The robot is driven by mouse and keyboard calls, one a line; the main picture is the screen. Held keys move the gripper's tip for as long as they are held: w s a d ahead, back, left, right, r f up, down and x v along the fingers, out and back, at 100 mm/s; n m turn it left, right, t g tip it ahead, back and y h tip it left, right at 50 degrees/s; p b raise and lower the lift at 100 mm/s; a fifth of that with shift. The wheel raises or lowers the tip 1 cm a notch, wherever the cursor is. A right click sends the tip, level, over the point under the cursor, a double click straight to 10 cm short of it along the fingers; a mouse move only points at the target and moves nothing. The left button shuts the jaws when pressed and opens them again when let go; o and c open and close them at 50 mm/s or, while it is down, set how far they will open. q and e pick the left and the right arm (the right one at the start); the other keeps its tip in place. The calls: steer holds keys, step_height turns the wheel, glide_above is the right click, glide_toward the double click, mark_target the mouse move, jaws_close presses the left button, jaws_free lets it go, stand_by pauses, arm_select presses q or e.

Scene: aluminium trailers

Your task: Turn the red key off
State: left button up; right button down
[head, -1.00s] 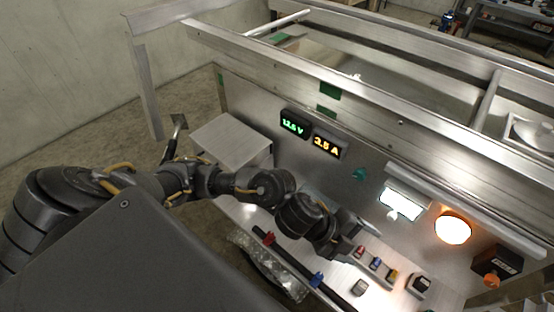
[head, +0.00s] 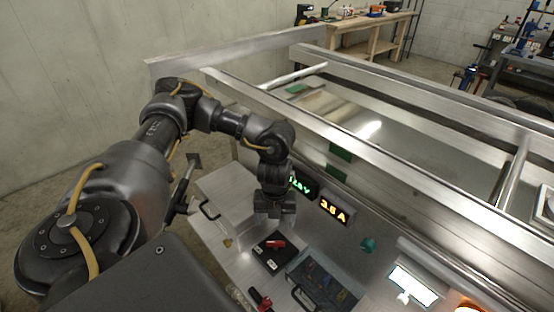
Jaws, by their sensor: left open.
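The red key (head: 276,243) sits on top of a small black box with a pale label (head: 271,254), on the metal bench against the trailer's side. My left gripper (head: 273,212) hangs pointing down, just behind and above the key. It is open and apart from the key. The key's turn position is too small to tell. My right gripper is not in view.
A metal case with a black handle (head: 228,190) stands to the left. Green (head: 300,183) and amber (head: 333,210) displays are on the wall behind. A red-handled item (head: 259,299) lies in front.

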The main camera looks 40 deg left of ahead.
mark_target(276, 245)
arm_select(q)
step_height(276, 245, down, 10)
steer(key=shift+f+p, duration=0.1)
steer(key=shift+p, duration=0.2)
steer(key=shift+c, duration=0.3)
steer(key=c, duration=0.9)
